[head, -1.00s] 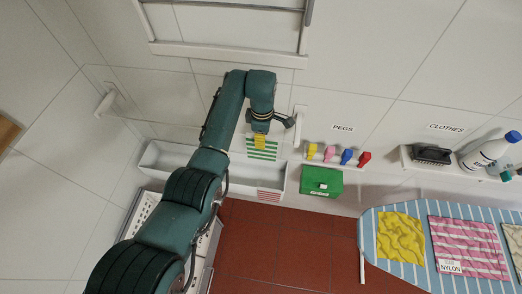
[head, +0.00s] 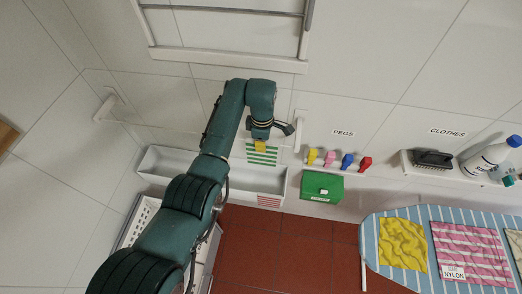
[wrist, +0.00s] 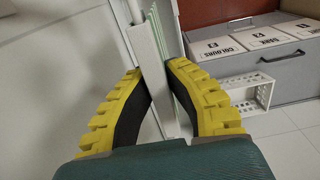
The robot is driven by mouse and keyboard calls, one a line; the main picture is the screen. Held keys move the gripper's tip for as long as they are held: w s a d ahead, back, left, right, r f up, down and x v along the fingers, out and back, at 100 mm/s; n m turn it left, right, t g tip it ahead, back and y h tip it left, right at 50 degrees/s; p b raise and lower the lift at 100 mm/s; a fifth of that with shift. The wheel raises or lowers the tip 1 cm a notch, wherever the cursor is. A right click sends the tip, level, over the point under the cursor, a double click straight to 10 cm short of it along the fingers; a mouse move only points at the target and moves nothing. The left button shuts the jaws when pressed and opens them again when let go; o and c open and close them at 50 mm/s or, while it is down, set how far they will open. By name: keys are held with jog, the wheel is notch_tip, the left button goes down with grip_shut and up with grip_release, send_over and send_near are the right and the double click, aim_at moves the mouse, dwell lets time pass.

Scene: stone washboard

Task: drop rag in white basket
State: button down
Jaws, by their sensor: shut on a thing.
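A green box (head: 322,186) and several pegs (head: 347,161) sit to the right. An ironing board (head: 400,275) holds folded cloths. Red floor (head: 280,250) is clear.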

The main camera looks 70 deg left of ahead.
notch_tip(320, 180, up, 12)
jog(key=p, duration=1)
jog(key=shift+f, duration=0.1)
dwell(0.6)
jog(key=shift+r+p, duration=0.45)
jog(key=shift+r, duration=2.55)
